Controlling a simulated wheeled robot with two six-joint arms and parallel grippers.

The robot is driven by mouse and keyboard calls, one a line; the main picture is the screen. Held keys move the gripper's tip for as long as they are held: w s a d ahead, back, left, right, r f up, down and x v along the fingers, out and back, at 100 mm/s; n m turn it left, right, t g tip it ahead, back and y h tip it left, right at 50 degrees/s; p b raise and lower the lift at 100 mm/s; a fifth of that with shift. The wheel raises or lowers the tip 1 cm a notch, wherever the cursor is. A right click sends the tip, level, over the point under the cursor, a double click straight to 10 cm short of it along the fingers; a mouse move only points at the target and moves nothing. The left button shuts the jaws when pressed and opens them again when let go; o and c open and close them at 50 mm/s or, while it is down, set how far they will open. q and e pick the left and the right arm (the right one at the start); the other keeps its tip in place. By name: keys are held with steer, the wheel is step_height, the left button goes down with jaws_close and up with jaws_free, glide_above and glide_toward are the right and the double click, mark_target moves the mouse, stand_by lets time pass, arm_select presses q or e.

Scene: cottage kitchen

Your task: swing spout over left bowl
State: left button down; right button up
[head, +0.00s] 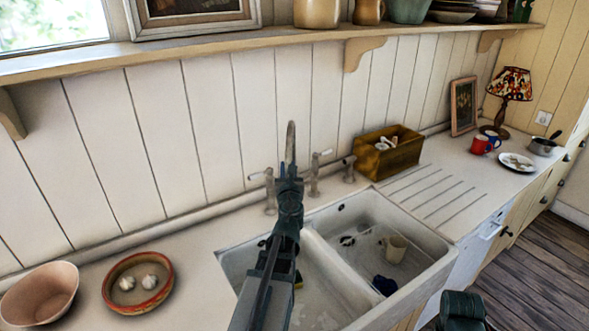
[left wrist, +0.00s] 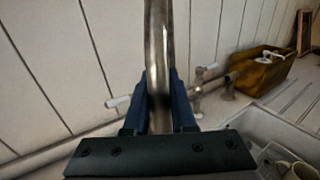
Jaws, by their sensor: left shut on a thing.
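The metal spout (head: 291,140) rises as a curved tube above my left gripper in the head view. My left gripper (left wrist: 160,105) is shut on the spout, with one dark finger on each side of it in the left wrist view. The tap handles (head: 320,156) stand behind the sink against the wall. The left bowl (head: 318,295) of the white sink is partly hidden by my left arm. The right bowl (head: 360,225) is open to view. My arm hides the spout's lower part, and I cannot tell which bowl its outlet is above.
The right bowl holds a cream mug (head: 396,248) and a blue item (head: 385,286). A wooden box (head: 390,158) stands behind the drainboard. A red-rimmed dish (head: 160,295) and a pink bowl (head: 42,292) sit on the left counter. A shelf (head: 220,46) runs above.

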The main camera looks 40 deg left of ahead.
arm_select(q)
steer(key=shift+s+a, duration=0.15)
steer(key=shift+a, duration=0.15)
steer(key=c, duration=0.8)
jaws_free()
steer(key=shift+o, duration=0.2)
steer(key=shift+d, duration=0.1)
